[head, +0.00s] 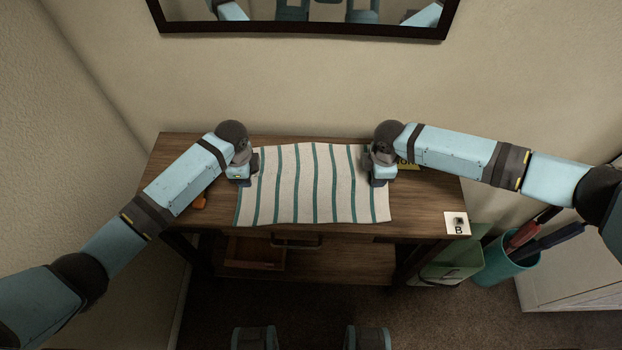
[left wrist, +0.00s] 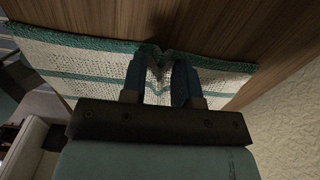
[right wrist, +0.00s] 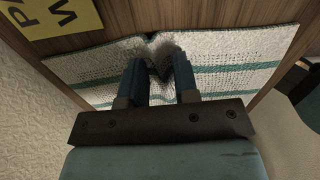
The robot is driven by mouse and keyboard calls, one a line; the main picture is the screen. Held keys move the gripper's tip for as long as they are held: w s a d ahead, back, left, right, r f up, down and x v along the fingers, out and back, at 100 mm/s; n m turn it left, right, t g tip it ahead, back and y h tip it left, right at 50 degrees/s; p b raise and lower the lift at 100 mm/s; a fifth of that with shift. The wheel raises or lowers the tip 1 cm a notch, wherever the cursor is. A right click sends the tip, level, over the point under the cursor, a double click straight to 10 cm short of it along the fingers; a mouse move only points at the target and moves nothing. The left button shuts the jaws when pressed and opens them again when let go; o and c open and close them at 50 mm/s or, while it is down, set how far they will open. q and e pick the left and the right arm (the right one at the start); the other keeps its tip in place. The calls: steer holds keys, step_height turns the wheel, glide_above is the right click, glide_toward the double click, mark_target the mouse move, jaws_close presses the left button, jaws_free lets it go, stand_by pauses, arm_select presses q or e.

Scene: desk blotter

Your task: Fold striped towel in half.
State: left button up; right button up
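The striped towel (head: 300,190), off-white with teal stripes, lies spread on the desk with its stripes running from back to front. My left gripper (head: 247,172) is at the towel's left edge, toward the back. In the left wrist view the towel is puckered between the fingers (left wrist: 160,80), which are shut on it. My right gripper (head: 376,174) is at the right edge, toward the back. In the right wrist view the cloth (right wrist: 225,65) is bunched between the fingers (right wrist: 160,78), which are shut on it. The gripped cloth is partly hidden in the head view.
The wooden desk (head: 430,208) has bare room to the right. A yellow sign (right wrist: 55,15) lies near my right gripper. A mirror (head: 305,28) hangs behind.

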arm_select(q)
steer(key=shift+f, duration=0.1)
jaws_close()
arm_select(e)
jaws_close()
